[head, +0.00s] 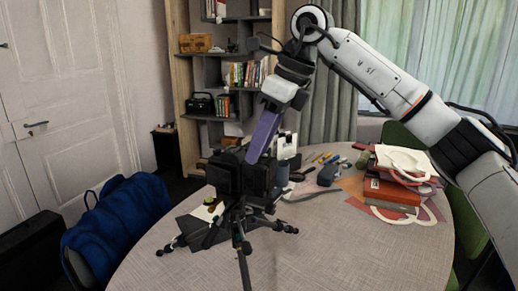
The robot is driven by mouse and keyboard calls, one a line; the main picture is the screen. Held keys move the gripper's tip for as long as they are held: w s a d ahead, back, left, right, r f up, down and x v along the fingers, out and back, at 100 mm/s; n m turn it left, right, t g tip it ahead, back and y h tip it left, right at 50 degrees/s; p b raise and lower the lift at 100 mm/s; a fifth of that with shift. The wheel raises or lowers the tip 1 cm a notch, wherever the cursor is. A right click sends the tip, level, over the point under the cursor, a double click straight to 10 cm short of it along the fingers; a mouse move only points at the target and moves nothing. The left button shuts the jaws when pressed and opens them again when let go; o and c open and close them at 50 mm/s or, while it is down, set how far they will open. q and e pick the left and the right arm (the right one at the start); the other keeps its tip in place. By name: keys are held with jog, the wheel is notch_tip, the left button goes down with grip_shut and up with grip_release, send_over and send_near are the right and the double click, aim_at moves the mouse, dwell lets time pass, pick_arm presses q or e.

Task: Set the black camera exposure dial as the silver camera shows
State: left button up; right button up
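A black camera (228,178) sits on a small black tripod (240,222) on the round table. My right arm comes in from the right, and its gripper (254,158) points down at the top of the black camera. The long purple part of the gripper reaches the camera's top right side; I cannot tell whether it touches. The fingertips are too small and dark to tell open from shut. The exposure dial cannot be made out. A grey and white object (286,146) just behind the gripper may be the silver camera, partly hidden. My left gripper is not in view.
The round table (330,245) has bare room at the front. Red books (391,192) with papers lie at the right. Pens and small items (325,158) lie at the back. A blue bag (118,222) is at the left. A bookshelf (215,80) stands behind.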

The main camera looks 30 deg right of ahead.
jog(key=shift+w+a+f, duration=0.15)
jog(key=shift+f, duration=0.25)
grip_shut()
jog(key=m+h, duration=0.1)
jog(key=m, duration=0.2)
jog(key=shift+a+t, duration=0.2)
jog(key=shift+t, duration=0.1)
jog(key=shift+a+m+h, duration=0.15)
jog(key=shift+m+h, duration=0.3)
jog(key=shift+m, duration=0.7)
jog(key=shift+a+m+h, duration=0.1)
jog(key=shift+m+h, duration=0.35)
jog(key=shift+m, duration=0.7)
